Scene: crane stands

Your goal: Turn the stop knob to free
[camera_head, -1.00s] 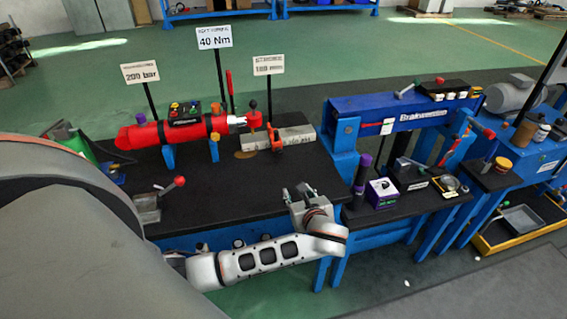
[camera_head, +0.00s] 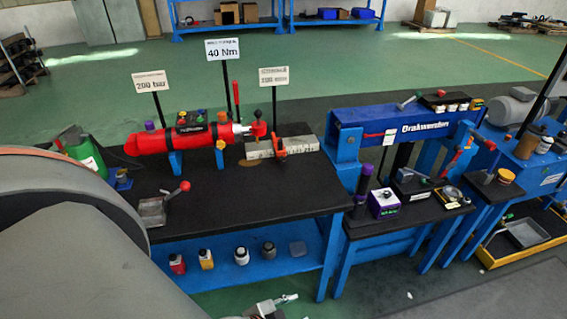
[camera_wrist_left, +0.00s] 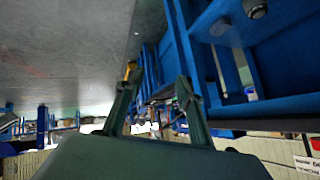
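An orange-red clamp-like part (camera_head: 278,142) sits on the pale rail block (camera_head: 300,146) at the back of the black bench; it may be the stop, but its knob is too small to tell. A dark red-tipped knob (camera_head: 258,122) stands at the red cylinder's right end. My left gripper (camera_head: 280,302) is partly in view at the bottom edge of the head view, well in front of and below the bench top. In the left wrist view its two fingers (camera_wrist_left: 157,80) are spread with nothing between them. My right gripper is not in view.
The red cylinder (camera_head: 180,138) rests on blue supports. A small vise with a red-knobbed lever (camera_head: 153,210) is at the bench's left. Signs on posts, including a "40 Nm" sign (camera_head: 222,49), stand behind. Bottles line the blue lower shelf (camera_head: 215,277). The bench's front middle is clear.

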